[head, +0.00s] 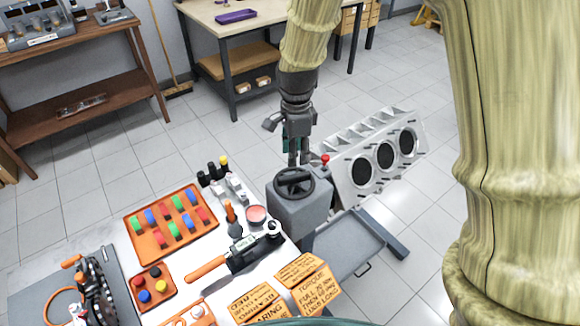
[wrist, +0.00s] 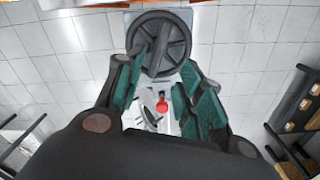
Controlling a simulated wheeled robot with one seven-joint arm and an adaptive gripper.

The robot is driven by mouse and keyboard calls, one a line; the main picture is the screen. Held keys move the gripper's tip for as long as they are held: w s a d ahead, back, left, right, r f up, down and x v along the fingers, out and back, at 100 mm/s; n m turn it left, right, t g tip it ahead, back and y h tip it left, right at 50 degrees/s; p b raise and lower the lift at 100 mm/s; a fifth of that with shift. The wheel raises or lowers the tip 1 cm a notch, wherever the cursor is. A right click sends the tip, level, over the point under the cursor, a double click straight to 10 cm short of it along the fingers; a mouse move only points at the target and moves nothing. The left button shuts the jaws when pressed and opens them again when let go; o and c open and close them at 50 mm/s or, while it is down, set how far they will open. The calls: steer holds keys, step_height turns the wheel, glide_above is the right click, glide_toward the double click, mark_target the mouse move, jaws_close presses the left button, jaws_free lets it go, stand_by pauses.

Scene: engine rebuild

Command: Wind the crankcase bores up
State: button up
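The grey engine block, the crankcase (head: 375,160), sits tilted on a stand, its round dark bores facing sideways toward the head camera. A grey gearbox (head: 302,212) stands beside it with a black spoked handwheel (head: 294,182) on top and a red-knobbed lever (head: 325,159) at its far right. My gripper (head: 298,162) points down just behind the handwheel in the head view. In the wrist view my gripper (wrist: 164,75) is open, its green-padded fingers apart near the handwheel (wrist: 160,43); I cannot tell whether they touch the rim. The red knob (wrist: 162,106) shows between the fingers.
A white bench (head: 205,265) at the lower left holds an orange tray (head: 137,246) of coloured parts, a torque wrench (head: 205,268) and cardboard boxes (head: 316,290). A grey drip tray (head: 345,243) lies below the block. Tiled floor is clear behind the block.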

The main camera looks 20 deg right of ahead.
mark_target(294, 176)
steer(key=f, duration=0.2)
steer(key=f+p, duration=0.1)
steer(key=f, duration=0.1)
steer(key=w+f, duration=0.1)
steer(key=f, duration=0.2)
steer(key=shift+p, duration=0.35)
steer(key=shift+f, duration=0.3)
steer(key=shift+s+f, duration=0.2)
steer(key=shift+s, duration=0.05)
steer(key=shift+s+f+p, duration=0.1)
steer(key=shift+s+p, duration=0.2)
steer(key=shift+s, duration=0.45)
steer(key=shift+w+f, duration=0.5)
steer(key=shift+w, duration=0.15)
steer(key=shift+s+r, duration=0.25)
steer(key=shift+s, duration=0.1)
steer(key=c, duration=0.6)
steer(key=shift+f, duration=0.1)
jaws_close()
